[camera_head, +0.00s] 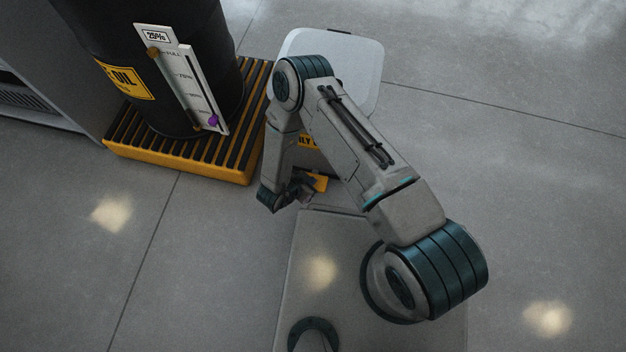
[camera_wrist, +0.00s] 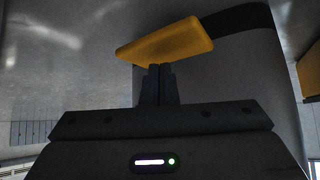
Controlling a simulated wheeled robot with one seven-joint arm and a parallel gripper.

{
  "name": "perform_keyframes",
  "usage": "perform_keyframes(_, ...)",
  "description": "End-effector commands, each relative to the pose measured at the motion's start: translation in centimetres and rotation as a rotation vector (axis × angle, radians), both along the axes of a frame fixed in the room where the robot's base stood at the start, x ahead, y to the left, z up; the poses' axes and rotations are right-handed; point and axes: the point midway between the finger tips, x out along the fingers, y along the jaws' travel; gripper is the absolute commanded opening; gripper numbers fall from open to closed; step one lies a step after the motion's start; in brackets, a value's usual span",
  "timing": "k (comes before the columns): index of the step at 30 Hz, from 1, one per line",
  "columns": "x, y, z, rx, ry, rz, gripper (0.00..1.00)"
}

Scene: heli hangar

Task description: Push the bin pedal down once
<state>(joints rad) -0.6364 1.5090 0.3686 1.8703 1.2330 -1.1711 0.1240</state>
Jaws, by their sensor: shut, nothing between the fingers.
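The bin has a pale grey lid (camera_head: 350,48), which looks closed, and a body largely hidden behind my arm in the head view. Its yellow pedal (camera_head: 318,182) shows low at the front, partly covered by my gripper (camera_head: 301,186). In the wrist view, the pedal (camera_wrist: 170,42) is a flat yellow plate on a dark bar coming from the grey bin body (camera_wrist: 240,75). My gripper (camera_wrist: 159,68) is shut and empty, its fingertips right at the pedal's near edge. I cannot tell whether they touch it.
A black oil drum (camera_head: 160,60) with a level gauge (camera_head: 190,80) stands on a yellow slatted pallet (camera_head: 180,165) left of the bin. A grey cabinet (camera_head: 45,60) is at the far left. The concrete floor (camera_head: 530,170) is clear to the right.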

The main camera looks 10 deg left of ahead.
Motion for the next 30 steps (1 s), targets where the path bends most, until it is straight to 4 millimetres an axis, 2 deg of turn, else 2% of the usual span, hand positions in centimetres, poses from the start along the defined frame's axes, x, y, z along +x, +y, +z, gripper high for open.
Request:
perform_keyframes(5,0.0,0.0,-0.2,0.000,0.000,0.000,0.00)
perform_keyframes(28,0.0,0.0,-5.0,0.001,0.002,0.000,0.00)
perform_keyframes(30,0.0,0.0,-4.7,0.001,0.002,0.000,0.00)
